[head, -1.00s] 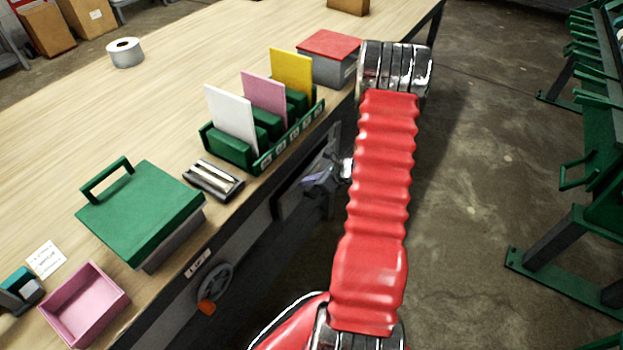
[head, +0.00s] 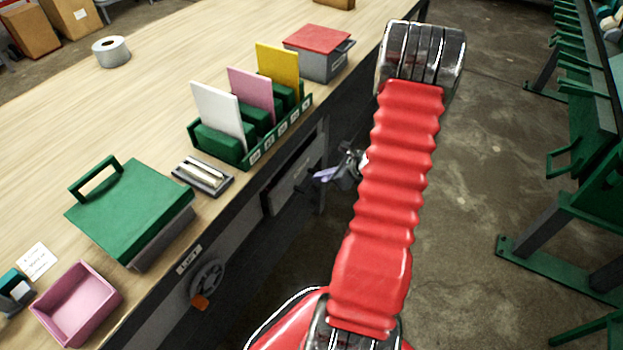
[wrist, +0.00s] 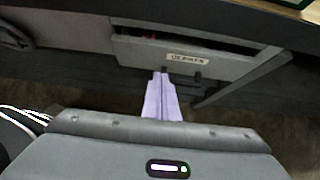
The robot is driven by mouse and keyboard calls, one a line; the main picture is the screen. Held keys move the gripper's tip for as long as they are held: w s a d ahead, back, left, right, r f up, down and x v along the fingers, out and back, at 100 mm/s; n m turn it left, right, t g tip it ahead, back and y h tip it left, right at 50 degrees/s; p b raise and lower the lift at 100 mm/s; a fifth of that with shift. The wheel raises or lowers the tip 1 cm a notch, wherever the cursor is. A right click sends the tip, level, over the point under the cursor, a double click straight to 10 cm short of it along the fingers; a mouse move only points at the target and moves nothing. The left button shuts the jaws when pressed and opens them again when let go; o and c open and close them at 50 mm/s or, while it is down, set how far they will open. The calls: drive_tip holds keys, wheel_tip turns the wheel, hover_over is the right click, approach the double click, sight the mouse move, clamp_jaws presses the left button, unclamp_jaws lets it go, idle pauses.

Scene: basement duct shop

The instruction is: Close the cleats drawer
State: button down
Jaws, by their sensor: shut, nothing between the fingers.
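The cleats drawer (wrist: 225,66) is a grey drawer under the workbench, with a white label on its front. It stands partly open in the wrist view: a dark gap with a bit of red inside shows above its front. In the head view the drawer front (head: 291,176) shows below the bench edge. My gripper (wrist: 161,74) has lavender fingers, shut together and empty, pointing at the drawer front just below the label, near the dark handle. I cannot tell whether they touch. In the head view my gripper (head: 318,177) is just right of the drawer front, partly hidden by my red arm.
On the bench stand a green divider rack (head: 225,146), a red-lidded box (head: 318,42), a green-lidded box (head: 130,208) and a pink bin (head: 77,301). A handwheel (head: 207,279) sits on the bench front. Green racks (head: 590,190) stand right, with open floor between.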

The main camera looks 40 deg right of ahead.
drive_tip(key=v, duration=0.3)
drive_tip(key=shift+s+r, duration=0.2)
drive_tip(key=shift+s, duration=0.05)
